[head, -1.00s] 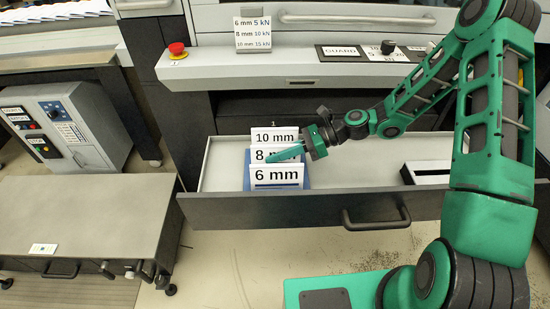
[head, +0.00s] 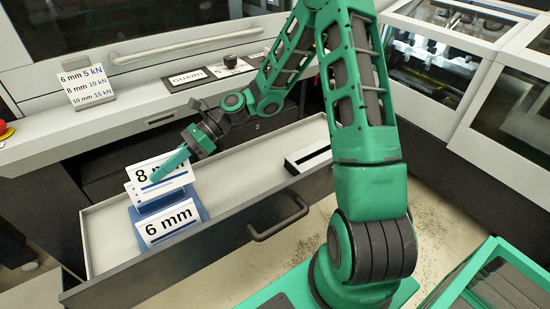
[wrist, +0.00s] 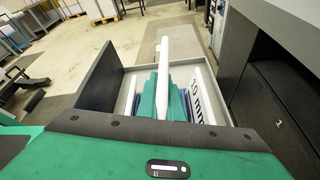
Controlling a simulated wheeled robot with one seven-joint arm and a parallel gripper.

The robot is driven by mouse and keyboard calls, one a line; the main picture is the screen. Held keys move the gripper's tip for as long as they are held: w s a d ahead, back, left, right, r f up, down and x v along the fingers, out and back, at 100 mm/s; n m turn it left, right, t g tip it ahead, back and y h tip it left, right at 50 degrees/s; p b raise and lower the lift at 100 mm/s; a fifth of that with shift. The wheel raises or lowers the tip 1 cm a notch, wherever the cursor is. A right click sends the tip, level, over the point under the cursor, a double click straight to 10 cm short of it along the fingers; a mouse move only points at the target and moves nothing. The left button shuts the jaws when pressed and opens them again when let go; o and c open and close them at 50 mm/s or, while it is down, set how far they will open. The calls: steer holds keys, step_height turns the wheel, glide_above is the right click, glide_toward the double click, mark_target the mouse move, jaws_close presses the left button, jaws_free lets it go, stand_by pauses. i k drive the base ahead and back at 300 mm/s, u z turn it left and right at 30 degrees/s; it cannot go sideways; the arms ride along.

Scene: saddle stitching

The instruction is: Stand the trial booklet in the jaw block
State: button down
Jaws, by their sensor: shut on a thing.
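In the wrist view the held booklet (wrist: 163,75) shows edge-on as a thin white strip between the green fingers. It stands higher than the 6 mm booklet (head: 170,222), which sits in front in the blue holder (head: 202,210).
The open drawer (head: 258,157) has bare floor between the blue holder and the slotted block. Its dark front with a handle (head: 278,219) stands nearest me. The machine ledge with a force sign (head: 86,86) and a guard label (head: 188,77) runs behind it.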

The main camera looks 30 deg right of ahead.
mark_target(313, 162)
steer(key=z, duration=0.8)
